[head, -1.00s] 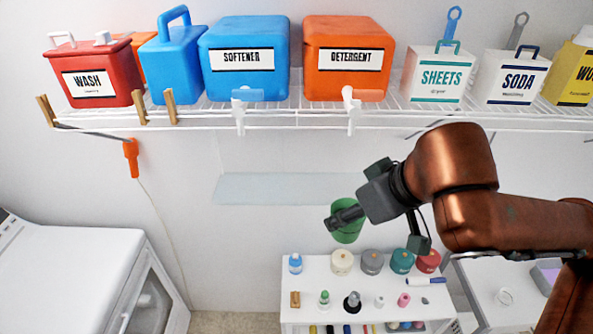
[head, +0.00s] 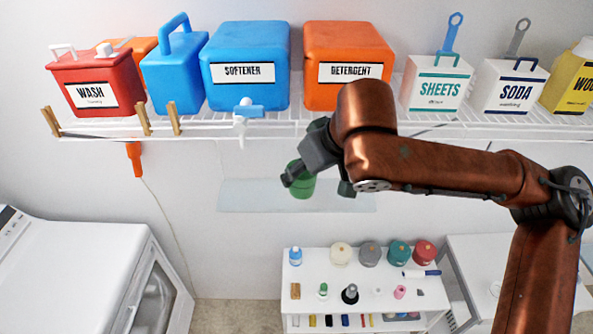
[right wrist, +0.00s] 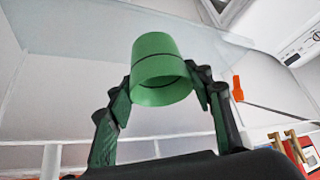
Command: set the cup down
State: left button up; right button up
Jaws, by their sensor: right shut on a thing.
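The green cup (head: 303,187) is held in my right gripper (head: 296,178), whose fingers close on its sides. In the right wrist view the cup (right wrist: 161,68) sits between the two dark fingers (right wrist: 163,90), and its open end shows. The cup looks about upright in the head view. I cannot tell whether the cup's base touches the glass. The ledge also shows in the right wrist view (right wrist: 85,28). My left gripper is not in view.
Above is a wire shelf (head: 280,130) with a blue softener box (head: 247,85), an orange detergent box (head: 320,90) and other containers. Below stands a white cart (head: 320,268) with several small items. A white machine (head: 75,270) is at left. The ledge's visible surface is otherwise clear.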

jog(key=shift+w+a, duration=0.45)
jog(key=shift+w, duration=0.15)
jog(key=shift+w+a+r+p, duration=0.1)
jog(key=shift+w+a+p, duration=0.25)
jog(key=shift+w+p, duration=0.15)
notch_tip(320, 180, down, 3)
jog(key=shift+d+r+p, duration=0.1)
jog(key=shift+p, duration=0.4)
jog(key=shift+s+d+f, duration=0.1)
jog(key=shift+f, duration=0.35)
jog(key=shift+f, duration=0.1)
jog(key=shift+f, duration=0.1)
jog(key=o, duration=1)
